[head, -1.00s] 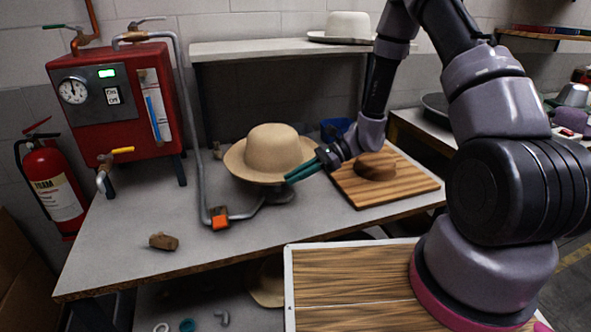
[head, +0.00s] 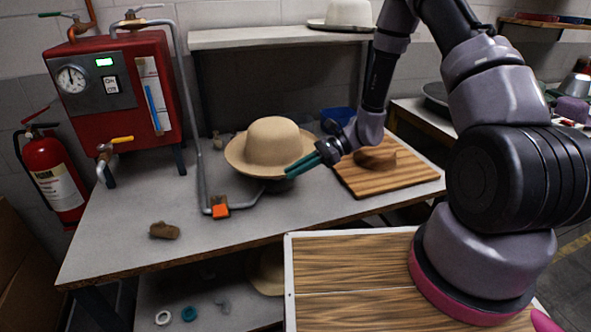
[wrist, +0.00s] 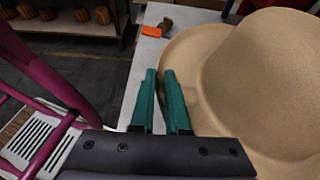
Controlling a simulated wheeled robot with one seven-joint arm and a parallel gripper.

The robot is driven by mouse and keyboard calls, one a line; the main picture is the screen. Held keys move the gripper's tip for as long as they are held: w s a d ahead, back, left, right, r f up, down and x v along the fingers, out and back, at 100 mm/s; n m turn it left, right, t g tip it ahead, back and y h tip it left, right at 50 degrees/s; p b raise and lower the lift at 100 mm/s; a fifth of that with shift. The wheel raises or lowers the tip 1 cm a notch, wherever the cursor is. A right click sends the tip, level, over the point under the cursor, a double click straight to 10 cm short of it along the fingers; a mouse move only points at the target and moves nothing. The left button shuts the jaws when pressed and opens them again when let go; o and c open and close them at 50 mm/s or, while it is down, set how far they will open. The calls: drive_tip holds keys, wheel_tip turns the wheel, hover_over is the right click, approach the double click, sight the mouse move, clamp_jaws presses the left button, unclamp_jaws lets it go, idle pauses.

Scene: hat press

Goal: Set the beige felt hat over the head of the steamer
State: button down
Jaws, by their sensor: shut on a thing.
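The beige felt hat (head: 272,142) is crown up and roughly level over the steamer, whose dark head (head: 277,186) shows only a little under the brim. I cannot tell whether the hat rests on it. My gripper (head: 292,172) is shut on the right side of the brim. In the wrist view, the two teal fingers of my gripper (wrist: 161,75) are close together at the brim's edge, with the hat (wrist: 265,80) filling the right side. A metal pipe (head: 245,207) runs to the steamer from the red boiler (head: 140,75).
A wooden board (head: 405,180) with a brown block (head: 375,158) lies right of the hat. An orange valve (head: 220,206) sits on the pipe at front left. A brown lump (head: 165,230) lies near the table's front edge. A white hat (head: 342,16) stands on the shelf behind.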

drive_tip(key=shift+f, duration=0.4)
drive_tip(key=c, duration=0.8)
unclamp_jaws()
drive_tip(key=shift+c, duration=0.2)
drive_tip(key=v, duration=1)
drive_tip(key=shift+w+d, duration=0.15)
drive_tip(key=shift+d, duration=0.25)
drive_tip(key=shift+r, duration=0.1)
drive_tip(key=s+d+r+n+t+h, duration=0.3)
drive_tip(key=s+d+r, duration=0.1)
drive_tip(key=r, duration=0.7)
drive_tip(key=s+d+r+n+t+h, duration=0.3)
drive_tip(key=s+r, duration=0.3)
drive_tip(key=r, duration=0.5)
drive_tip(key=s+d+r+n+t+h, duration=0.4)
drive_tip(key=s+r, duration=0.1)
drive_tip(key=r, duration=0.7)
drive_tip(key=shift+s+d+t+h, duration=0.3)
drive_tip(key=shift+s+t+h, duration=0.05)
drive_tip(key=shift+t+h, duration=0.05)
